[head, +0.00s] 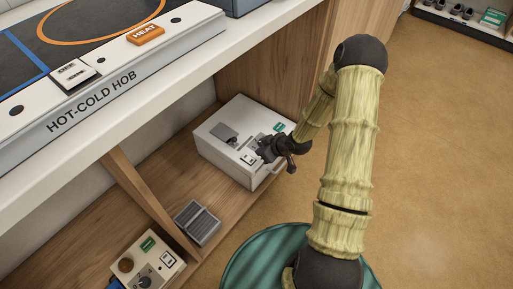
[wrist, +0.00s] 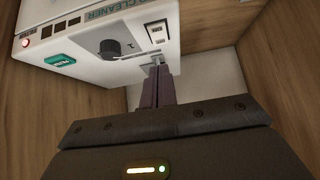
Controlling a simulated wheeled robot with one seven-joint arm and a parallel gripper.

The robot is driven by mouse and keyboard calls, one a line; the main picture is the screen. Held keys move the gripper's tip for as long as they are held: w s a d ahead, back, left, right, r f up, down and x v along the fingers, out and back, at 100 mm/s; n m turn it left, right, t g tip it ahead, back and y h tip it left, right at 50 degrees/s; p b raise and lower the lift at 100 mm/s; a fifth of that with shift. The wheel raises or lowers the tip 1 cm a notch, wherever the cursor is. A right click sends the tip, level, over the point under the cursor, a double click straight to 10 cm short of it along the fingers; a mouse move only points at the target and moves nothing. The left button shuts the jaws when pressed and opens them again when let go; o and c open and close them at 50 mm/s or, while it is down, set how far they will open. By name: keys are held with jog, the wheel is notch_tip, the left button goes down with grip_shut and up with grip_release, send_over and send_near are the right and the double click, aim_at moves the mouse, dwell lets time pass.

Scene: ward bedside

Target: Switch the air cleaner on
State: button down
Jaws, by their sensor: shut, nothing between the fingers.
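The air cleaner (head: 215,130) is a white box on the low wooden shelf in the head view. In the wrist view its white front (wrist: 90,30) fills the upper left, with the lettering "CLEANER" partly cut off. The front carries a dark round knob (wrist: 109,49), a pale switch plate with dark marks (wrist: 156,34), a green label (wrist: 59,61) and a small red light (wrist: 25,43). My gripper (wrist: 158,68) is shut and empty, its fingertips just below the switch plate. Whether they touch the box, I cannot tell. In the head view my gripper (head: 264,151) partly covers the box.
The hot-cold hob (head: 105,88) sits on the counter above the shelf. A wooden divider (head: 150,200), a grey ribbed item (head: 198,223) and another panel with knobs (head: 145,263) are to the left. Wooden walls flank the box. The floor (head: 440,150) at right is clear.

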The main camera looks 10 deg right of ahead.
jog(key=s+f+p+v, duration=0.1)
jog(key=p+v, duration=0.1)
jog(key=v, duration=0.5)
jog(key=shift+d, duration=0.25)
jog(key=shift+w, duration=0.1)
jog(key=s+a+r+m+g+h+p, duration=0.1)
jog(key=s+r+m+h, duration=0.15)
jog(key=s+r, duration=0.4)
jog(key=s+a+r+m+g+h+p, duration=0.1)
jog(key=s+a+r+m+g, duration=0.15)
jog(key=r, duration=0.75)
jog(key=s+a+r+m+h+p, duration=0.1)
jog(key=s+r+m+h+p, duration=0.15)
jog(key=s+r, duration=0.4)
notch_tip(320, 180, up, 39)
jog(key=w+p, duration=0.2)
jog(key=p, duration=3.4)
jog(key=shift+d+y+p, duration=0.3)
jog(key=shift+y+p, duration=0.1)
